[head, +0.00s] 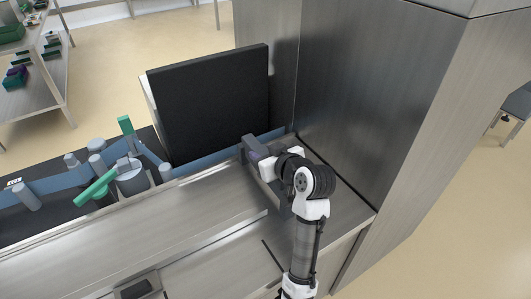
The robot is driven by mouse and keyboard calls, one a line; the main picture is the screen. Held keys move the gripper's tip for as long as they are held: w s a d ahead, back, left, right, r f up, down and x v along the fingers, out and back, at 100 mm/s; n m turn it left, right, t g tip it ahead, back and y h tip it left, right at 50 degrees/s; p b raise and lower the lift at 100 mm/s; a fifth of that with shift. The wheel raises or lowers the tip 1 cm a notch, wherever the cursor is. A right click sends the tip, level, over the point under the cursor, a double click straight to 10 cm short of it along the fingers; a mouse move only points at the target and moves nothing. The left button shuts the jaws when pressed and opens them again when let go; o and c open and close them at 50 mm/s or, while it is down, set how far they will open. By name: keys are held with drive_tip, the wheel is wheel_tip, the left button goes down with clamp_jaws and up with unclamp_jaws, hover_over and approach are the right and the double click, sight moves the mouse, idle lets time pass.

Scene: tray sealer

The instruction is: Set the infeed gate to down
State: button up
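A large black panel (210,100), which looks like the infeed gate, stands upright and slightly tilted beside the steel cabinet. A pale edge shows along its left side. My gripper (250,150) is low in front of the panel's lower right corner, close to the blue-grey guide rail (205,171). Its fingertips point left and away from the camera, and they are too small and overlapped to show whether they are apart or hold anything. I cannot tell whether they touch the panel or the rail.
A post with green handles (131,182) stands on the dark conveyor (60,222) at left. The tall steel cabinet (370,90) closes off the right side. The steel deck (150,215) in front is mostly clear. Shelving (40,90) stands far left.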

drive_tip(key=o, duration=0.3)
drive_tip(key=shift+o, duration=0.2)
drive_tip(key=b+v, duration=0.2)
drive_tip(key=v, duration=1.2)
drive_tip(key=shift+s+d+f, duration=0.1)
drive_tip(key=shift+f, duration=0.1)
